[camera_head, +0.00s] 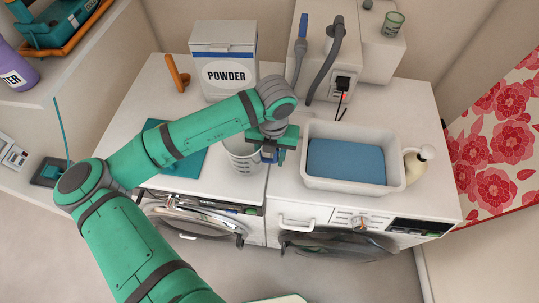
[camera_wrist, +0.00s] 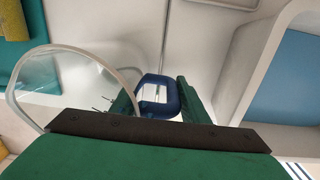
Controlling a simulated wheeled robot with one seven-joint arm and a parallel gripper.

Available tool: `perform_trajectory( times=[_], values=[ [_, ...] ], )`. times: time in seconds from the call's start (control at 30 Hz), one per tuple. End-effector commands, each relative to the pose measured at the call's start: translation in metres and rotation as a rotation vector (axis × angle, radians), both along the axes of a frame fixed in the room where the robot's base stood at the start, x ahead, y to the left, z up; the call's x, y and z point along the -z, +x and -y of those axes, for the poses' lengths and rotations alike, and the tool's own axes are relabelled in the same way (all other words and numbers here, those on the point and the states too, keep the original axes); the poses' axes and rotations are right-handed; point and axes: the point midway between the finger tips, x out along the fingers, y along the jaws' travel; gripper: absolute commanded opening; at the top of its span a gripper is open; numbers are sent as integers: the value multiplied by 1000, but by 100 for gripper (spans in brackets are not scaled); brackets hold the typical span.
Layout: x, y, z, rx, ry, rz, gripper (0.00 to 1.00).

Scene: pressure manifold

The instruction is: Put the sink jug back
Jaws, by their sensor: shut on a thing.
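The jug (camera_head: 241,157) is a clear, whitish cup with marks on its side and a blue handle (camera_head: 268,152). It is left of the white sink basin (camera_head: 306,173), over the front part of the left machine's top. My gripper (camera_head: 272,146) is shut on the blue handle, at the jug's right side. In the wrist view the handle (camera_wrist: 158,96) sits between my fingers, and the jug's round rim (camera_wrist: 22,76) shows at left. The jug looks upright. I cannot tell whether its base touches the top. The sink basin (camera_wrist: 240,85) is at right there.
The basin holds blue water (camera_head: 345,161). A teal mat (camera_head: 190,163) lies left of the jug. A powder box (camera_head: 224,75) stands behind it. A cream bottle (camera_head: 417,160) stands right of the basin. Hoses (camera_head: 327,65) rise behind the basin.

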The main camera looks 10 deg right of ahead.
Motion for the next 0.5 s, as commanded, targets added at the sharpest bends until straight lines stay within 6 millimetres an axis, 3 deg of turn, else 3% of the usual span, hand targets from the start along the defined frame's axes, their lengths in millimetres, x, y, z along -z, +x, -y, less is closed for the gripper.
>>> perform_trajectory(
  times=[0.33,0.37,0.43,0.5],
  values=[
    [3,0,0,-1,0,1,0],
    [3,0,-1,-1,0,1,46],
    [3,0,-1,-1,0,1,60],
    [3,0,-1,-1,0,1,60]
  ],
)
